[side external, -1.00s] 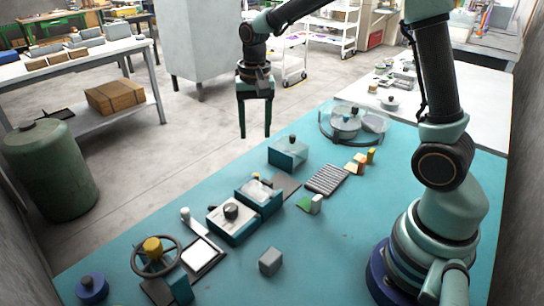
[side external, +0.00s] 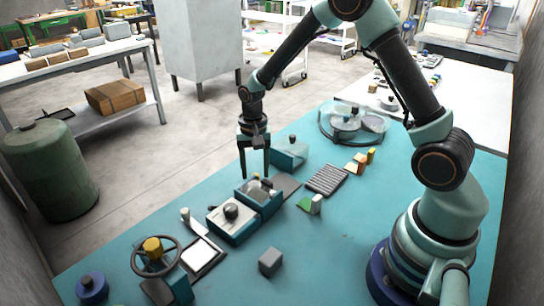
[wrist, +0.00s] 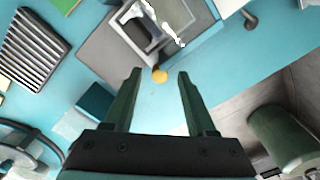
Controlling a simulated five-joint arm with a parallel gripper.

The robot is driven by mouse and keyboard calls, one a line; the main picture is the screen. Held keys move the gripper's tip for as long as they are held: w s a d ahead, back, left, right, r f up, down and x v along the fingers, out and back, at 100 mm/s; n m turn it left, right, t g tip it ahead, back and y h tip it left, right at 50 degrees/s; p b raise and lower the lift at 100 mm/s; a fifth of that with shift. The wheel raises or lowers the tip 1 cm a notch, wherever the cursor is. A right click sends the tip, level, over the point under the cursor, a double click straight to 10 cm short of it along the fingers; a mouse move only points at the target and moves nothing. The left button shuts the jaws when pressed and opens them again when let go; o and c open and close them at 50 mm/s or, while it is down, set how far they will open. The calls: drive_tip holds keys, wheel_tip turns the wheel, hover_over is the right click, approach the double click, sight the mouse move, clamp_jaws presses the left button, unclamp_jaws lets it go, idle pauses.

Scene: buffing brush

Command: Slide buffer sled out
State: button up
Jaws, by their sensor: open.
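The buffer sled appears to be in the teal box (side external: 262,202) mid-table; I cannot tell sled from housing for certain. In the wrist view this box shows a grey frame (wrist: 128,40) around a recess with a white piece (wrist: 165,22) in it. A yellow knob (wrist: 160,76) sticks out at its near edge. My gripper (side external: 254,174) is open and points down just above the box's far side. In the wrist view the knob lies between the lines of the open fingertips (wrist: 159,74); contact cannot be told.
A box with a dark knob (side external: 230,212) stands close at the left front. Another teal box (side external: 289,157) stands behind to the right. A ribbed pad (side external: 327,180), a round clear-walled tray (side external: 353,138) and a handwheel (side external: 134,262) are around.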

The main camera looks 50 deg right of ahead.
drive_tip(key=shift+f, duration=0.35)
clamp_jaws()
idle(1.2)
